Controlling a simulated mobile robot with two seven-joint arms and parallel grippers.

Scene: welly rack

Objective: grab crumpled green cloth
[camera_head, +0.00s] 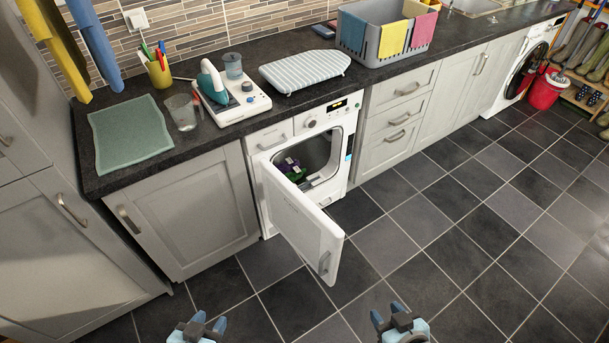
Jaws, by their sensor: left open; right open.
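A small green crumpled cloth (297,174) lies inside the drum of the open front-loading machine (270,205), beside a dark purple piece. It is small and partly in shadow, so its full shape is hidden. The machine's white door (300,222) stands open, swung out toward me. My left gripper (209,322) is open and empty at the bottom edge, over the floor. My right gripper (388,313) is open and empty, also low over the floor. Both are well apart from the cloth and the door.
The counter (215,137) holds a flat green mat (130,133), a glass (181,112), a steam iron (212,82), a small ironing board (305,70) and a grey basket (360,45) with cloths. A red bucket (545,92) stands far right. The tiled floor (430,245) is clear.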

